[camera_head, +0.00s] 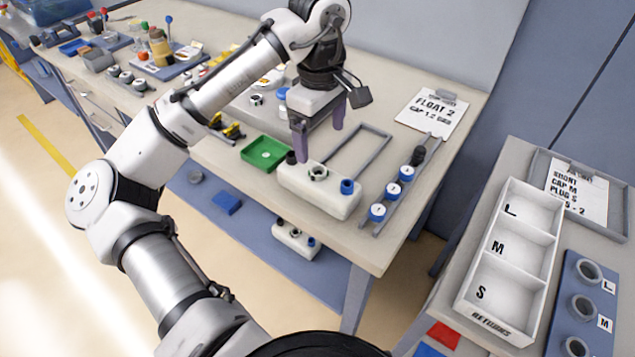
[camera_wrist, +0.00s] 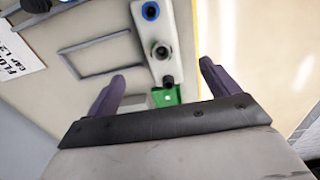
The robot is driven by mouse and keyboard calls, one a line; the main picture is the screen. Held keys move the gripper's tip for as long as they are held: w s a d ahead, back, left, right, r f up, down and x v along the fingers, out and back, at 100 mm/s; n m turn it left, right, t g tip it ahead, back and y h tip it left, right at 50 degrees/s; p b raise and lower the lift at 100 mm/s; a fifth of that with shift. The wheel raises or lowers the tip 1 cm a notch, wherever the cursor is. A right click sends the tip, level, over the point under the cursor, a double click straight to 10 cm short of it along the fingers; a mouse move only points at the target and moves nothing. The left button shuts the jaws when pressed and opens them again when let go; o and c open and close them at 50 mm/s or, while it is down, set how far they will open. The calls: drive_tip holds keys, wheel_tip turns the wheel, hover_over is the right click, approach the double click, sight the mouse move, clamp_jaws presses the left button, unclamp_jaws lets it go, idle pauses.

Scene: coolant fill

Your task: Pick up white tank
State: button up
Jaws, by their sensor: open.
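The white tank (camera_head: 326,199) lies on the table near its front edge, a long block with a black knob, a dark open port and a blue cap on top. My gripper (camera_head: 320,137) is open and empty above the tank's left end, fingers pointing down. In the wrist view, the white tank (camera_wrist: 181,36) shows beyond and between the two purple fingers of my gripper (camera_wrist: 162,71), not touching them as far as I can tell. A second white tank (camera_head: 290,238) sits on the lower shelf.
A green tray (camera_head: 266,153) lies left of the tank, an empty grey frame (camera_head: 376,131) behind it. A rail with blue-and-white caps (camera_head: 392,188) is to the right. A clipboard (camera_head: 432,112) lies at the back. A white returns bin (camera_head: 509,262) stands on the right table.

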sight(319, 175)
drive_tip(key=f, duration=0.8)
drive_tip(key=shift+s+a+f, duration=0.1)
drive_tip(key=shift+a+f, duration=0.1)
drive_tip(key=shift+f, duration=0.1)
drive_tip(key=shift+w+f+p, duration=0.2)
drive_tip(key=shift+f+p, duration=0.25)
drive_tip(key=shift+f, duration=0.95)
drive_tip(key=shift+w+f+p, duration=0.15)
drive_tip(key=shift+f+p, duration=0.3)
drive_tip(key=shift+f, duration=0.9)
drive_tip(key=c, duration=1.3)
drive_tip(key=shift+o, duration=0.2)
drive_tip(key=shift+r, duration=0.15)
wheel_tip(319, 175, up, 20)
drive_tip(key=b, duration=0.1)
